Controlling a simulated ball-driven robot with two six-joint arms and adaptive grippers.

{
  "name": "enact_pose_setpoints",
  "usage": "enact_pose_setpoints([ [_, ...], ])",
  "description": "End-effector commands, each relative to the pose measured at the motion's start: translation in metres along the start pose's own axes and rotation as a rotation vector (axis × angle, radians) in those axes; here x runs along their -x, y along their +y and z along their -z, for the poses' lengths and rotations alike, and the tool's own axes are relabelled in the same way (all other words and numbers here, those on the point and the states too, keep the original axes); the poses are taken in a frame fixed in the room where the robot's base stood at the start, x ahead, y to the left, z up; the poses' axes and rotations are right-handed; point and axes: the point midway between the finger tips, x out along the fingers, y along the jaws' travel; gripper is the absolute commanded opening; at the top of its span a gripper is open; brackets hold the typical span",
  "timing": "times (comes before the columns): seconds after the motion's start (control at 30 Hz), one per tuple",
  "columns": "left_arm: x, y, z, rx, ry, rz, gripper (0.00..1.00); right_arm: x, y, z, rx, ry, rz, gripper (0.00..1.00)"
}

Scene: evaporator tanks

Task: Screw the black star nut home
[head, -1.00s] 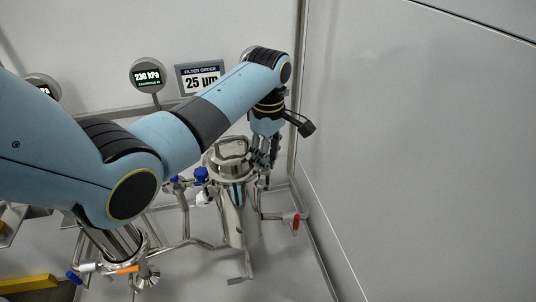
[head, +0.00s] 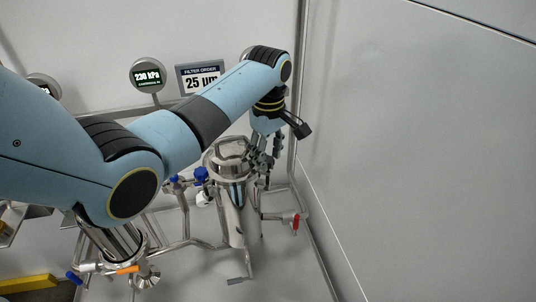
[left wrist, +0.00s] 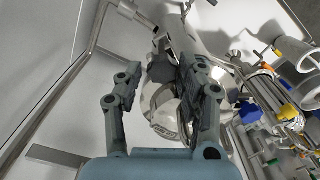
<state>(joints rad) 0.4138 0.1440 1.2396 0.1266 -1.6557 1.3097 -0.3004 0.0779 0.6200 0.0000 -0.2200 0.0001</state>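A polished steel filter vessel (head: 240,215) stands upright in the head view, with a domed lid (head: 226,150) on top. My left gripper (head: 261,172) is over the right side of the lid, with its fingers spread apart. In the left wrist view, the two fingers of my left gripper (left wrist: 160,72) stand apart, with the vessel's bright round lid (left wrist: 160,103) behind them. A small dark shape shows between the fingertips. I cannot tell whether it is the black star nut, which I cannot make out clearly in the head view. My right gripper is not in view.
A pressure gauge (head: 147,75) and a filter order sign (head: 202,77) are behind the vessel. Blue-handled valves (head: 200,175) are to its left, a red-handled valve (head: 295,222) to its right. A steel frame post (head: 298,80) stands close to my gripper; a bare wall (head: 420,150) is beyond.

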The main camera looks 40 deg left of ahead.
Motion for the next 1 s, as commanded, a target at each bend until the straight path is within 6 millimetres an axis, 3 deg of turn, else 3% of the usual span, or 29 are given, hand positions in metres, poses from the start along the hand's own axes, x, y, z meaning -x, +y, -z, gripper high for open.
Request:
enact_pose_setpoints([
  [0.37,0.007,-0.001,-0.001,0.0,-0.002,0.002,0.41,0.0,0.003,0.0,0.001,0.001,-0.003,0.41],
  [0.8,0.097,0.0,0.0,0.0,0.0,-0.001,0.41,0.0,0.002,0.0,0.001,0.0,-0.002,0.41],
  [1.0,0.117,0.0,0.0,0.0,-0.001,0.002,0.41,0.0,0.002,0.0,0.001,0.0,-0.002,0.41],
])
